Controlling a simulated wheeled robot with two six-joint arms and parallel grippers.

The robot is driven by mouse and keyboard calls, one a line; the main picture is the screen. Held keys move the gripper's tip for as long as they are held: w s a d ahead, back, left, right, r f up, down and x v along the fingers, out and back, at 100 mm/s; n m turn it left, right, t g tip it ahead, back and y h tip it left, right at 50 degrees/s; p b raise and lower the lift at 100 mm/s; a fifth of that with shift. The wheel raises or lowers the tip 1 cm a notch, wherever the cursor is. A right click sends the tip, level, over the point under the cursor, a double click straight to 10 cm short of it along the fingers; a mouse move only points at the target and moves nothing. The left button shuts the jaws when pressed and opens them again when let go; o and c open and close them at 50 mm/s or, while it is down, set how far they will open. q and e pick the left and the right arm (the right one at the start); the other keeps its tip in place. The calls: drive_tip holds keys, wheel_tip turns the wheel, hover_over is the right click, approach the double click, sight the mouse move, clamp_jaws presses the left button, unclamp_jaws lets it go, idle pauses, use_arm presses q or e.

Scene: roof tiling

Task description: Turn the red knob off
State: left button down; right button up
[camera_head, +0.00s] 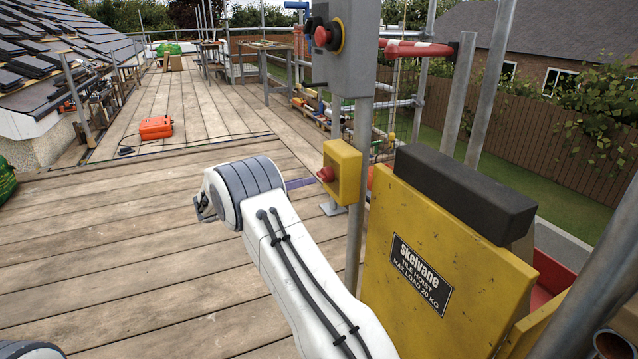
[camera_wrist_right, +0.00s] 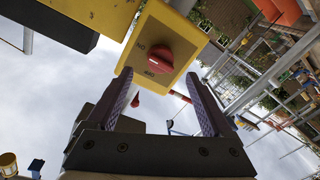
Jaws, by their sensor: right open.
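The red knob (camera_head: 325,174) sits on the face of a small yellow box (camera_head: 347,170) on a grey post. In the right wrist view the knob (camera_wrist_right: 147,56) shows on the yellow box (camera_wrist_right: 172,30), with small dark lettering beside it that looks upside down. My right gripper (camera_wrist_right: 158,78) is open and empty. Its two purple fingers point at the box, with the knob just past the tips and between their lines, seemingly apart. In the head view a purple finger (camera_head: 299,183) shows just left of the knob; my right arm hides the rest. My left gripper is out of view.
A grey control box (camera_head: 342,45) with a red button (camera_head: 322,36) is higher on the same post (camera_head: 358,225). The yellow tile hoist (camera_head: 440,265) stands close on the right. An orange case (camera_head: 155,127) lies on the plank deck (camera_head: 95,245), which is mostly clear at left.

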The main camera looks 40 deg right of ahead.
sight(320, 177)
drive_tip(key=d, duration=0.4)
drive_tip(key=s+d+b, duration=0.1)
drive_tip(key=shift+d, duration=0.4)
drive_tip(key=c, duration=1.3)
